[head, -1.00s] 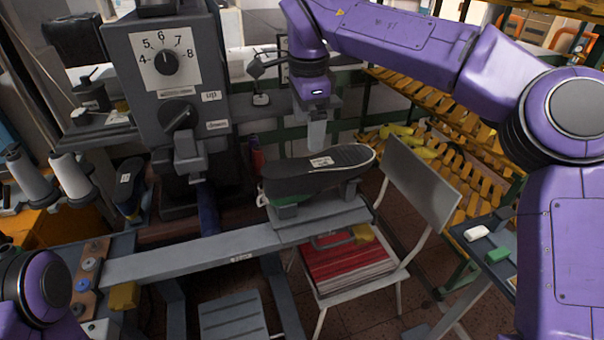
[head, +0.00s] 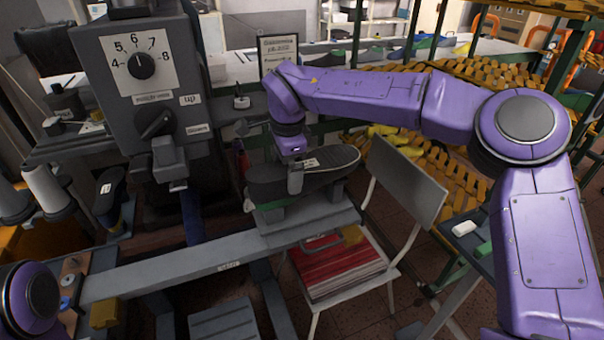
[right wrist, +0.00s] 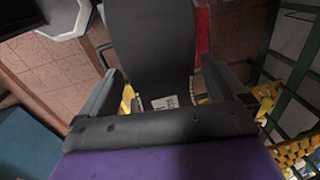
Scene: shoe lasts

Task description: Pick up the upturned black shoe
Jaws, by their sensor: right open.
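The upturned black shoe (head: 336,163) lies sole up on a grey stand at the end of the grey beam, a small white label on its sole. My right gripper (head: 296,180) is down at the shoe, one finger in front of its near side; the far finger is hidden. In the right wrist view the open fingers of my right gripper (right wrist: 160,88) lie either side of the dark sole (right wrist: 150,40), with the white label between them. I cannot tell whether they touch it. My left gripper is out of view; only part of that arm shows at lower left.
A grey machine with a dial (head: 140,65) stands at left. Another dark shoe (head: 110,190) is beside it. A chair (head: 405,185) with red papers (head: 335,265) stands right of the beam (head: 180,270). Yellow racks (head: 470,165) stand behind.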

